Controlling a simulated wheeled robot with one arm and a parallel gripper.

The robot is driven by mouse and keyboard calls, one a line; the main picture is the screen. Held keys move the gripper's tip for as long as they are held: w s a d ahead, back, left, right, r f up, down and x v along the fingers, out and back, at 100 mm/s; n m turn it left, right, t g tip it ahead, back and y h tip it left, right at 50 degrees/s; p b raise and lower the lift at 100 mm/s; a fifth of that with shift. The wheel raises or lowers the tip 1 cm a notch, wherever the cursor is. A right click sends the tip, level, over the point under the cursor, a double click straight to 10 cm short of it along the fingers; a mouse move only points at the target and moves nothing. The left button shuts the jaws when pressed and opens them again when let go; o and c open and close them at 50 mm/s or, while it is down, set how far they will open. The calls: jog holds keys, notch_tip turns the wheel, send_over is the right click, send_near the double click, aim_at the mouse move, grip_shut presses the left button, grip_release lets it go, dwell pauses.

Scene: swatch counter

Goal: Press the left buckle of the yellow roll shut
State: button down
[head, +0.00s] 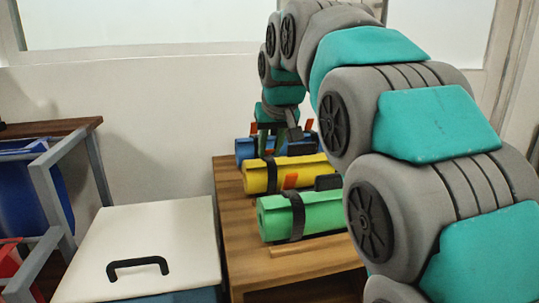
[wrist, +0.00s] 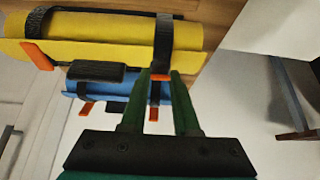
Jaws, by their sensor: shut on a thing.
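The yellow roll (head: 293,172) lies on the wooden counter between a green and a blue roll. Its left strap (head: 271,174) is black and shows on the right in the wrist view (wrist: 163,42). My gripper (head: 271,143) is at the far side of that strap. In the wrist view my gripper (wrist: 160,80) has its two green fingers close together at the strap's lower end, around a small orange buckle piece (wrist: 159,93). The fingers hide much of it, so I cannot tell whether it is latched. Another orange tab (wrist: 37,55) sticks out at the roll's other strap.
The green roll (head: 310,214) lies nearer, with a black strap and an orange tab (head: 290,181). The blue roll (head: 244,149) lies behind the yellow one. A white-lidded box (head: 150,235) with a black handle stands left of the counter (head: 232,225).

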jog(key=shift+s+f+t+b, duration=0.2)
jog(key=shift+f+t+b, duration=0.2)
jog(key=shift+b, duration=0.2)
jog(key=shift+r, duration=0.2)
jog(key=c, duration=0.6)
grip_release()
jog(key=shift+c, duration=0.2)
jog(key=v, duration=0.7)
jog(key=shift+s+d+r, duration=0.15)
jog(key=shift+s+d, duration=0.1)
jog(key=shift+s, duration=0.05)
